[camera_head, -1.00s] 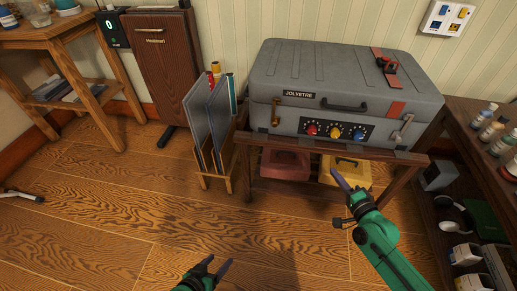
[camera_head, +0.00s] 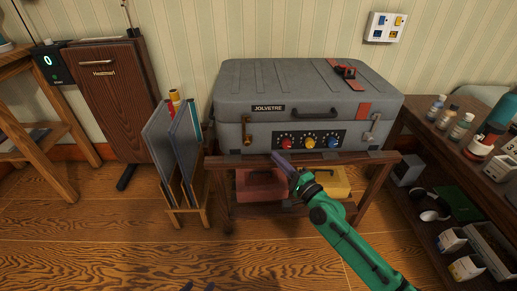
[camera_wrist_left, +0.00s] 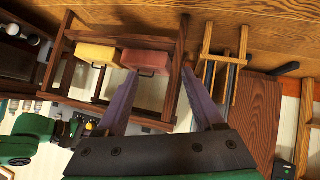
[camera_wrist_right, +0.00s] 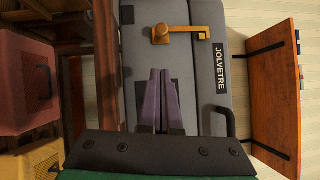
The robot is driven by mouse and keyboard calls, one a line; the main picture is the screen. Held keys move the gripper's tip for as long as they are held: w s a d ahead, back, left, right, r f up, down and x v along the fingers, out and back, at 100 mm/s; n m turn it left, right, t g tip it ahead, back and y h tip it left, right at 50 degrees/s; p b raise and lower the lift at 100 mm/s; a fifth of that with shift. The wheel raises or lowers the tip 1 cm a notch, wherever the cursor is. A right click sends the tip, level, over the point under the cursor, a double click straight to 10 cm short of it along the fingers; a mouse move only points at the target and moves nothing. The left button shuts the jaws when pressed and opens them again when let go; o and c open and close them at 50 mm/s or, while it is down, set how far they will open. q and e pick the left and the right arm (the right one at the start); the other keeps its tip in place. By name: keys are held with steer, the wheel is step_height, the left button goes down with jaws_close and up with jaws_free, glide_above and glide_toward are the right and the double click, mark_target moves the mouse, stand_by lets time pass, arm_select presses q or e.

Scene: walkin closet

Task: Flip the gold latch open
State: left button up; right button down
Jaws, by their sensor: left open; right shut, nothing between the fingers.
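The grey case labelled JOLVETRE (camera_head: 300,92) lies closed on a wooden stand. The gold latch (camera_head: 247,130) is on the left of its front face; it also shows in the right wrist view (camera_wrist_right: 180,34), with a round knob and an arm along the case. My right gripper (camera_head: 278,156) is shut and empty, in front of the case's lower front edge, right of and below the latch and apart from it; in the right wrist view its fingers (camera_wrist_right: 163,72) point toward the latch. My left gripper (camera_wrist_left: 160,74) is open and empty, low down, barely showing at the head view's bottom edge.
A silver latch (camera_head: 371,128) and coloured knobs (camera_head: 310,142) are also on the case front. A red box (camera_head: 260,184) and a yellow box (camera_head: 330,182) sit on the stand's lower shelf. A wooden rack with panels (camera_head: 180,150) stands close on the left.

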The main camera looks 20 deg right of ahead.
mark_target(246, 145)
steer(key=w+a, duration=0.2)
steer(key=w+a+r+p, duration=0.1)
steer(key=w+a, duration=0.1)
steer(key=shift+w, duration=0.4)
arm_select(q)
steer(key=shift+s+a+r+g+y, duration=0.1)
steer(key=shift+a+r+g+y, duration=0.2)
steer(key=shift+a, duration=0.2)
steer(key=shift+s+a+r+g+y, duration=0.1)
steer(key=shift+s+a+g+y, duration=0.05)
steer(key=shift+a+g, duration=0.3)
steer(key=shift+s+a+r+g+y, duration=0.1)
steer(key=shift+a+r+g+y, duration=0.15)
steer(key=shift+a, duration=0.3)
arm_select(e)
steer(key=shift+w+a, duration=0.2)
steer(key=shift+a, duration=0.2)
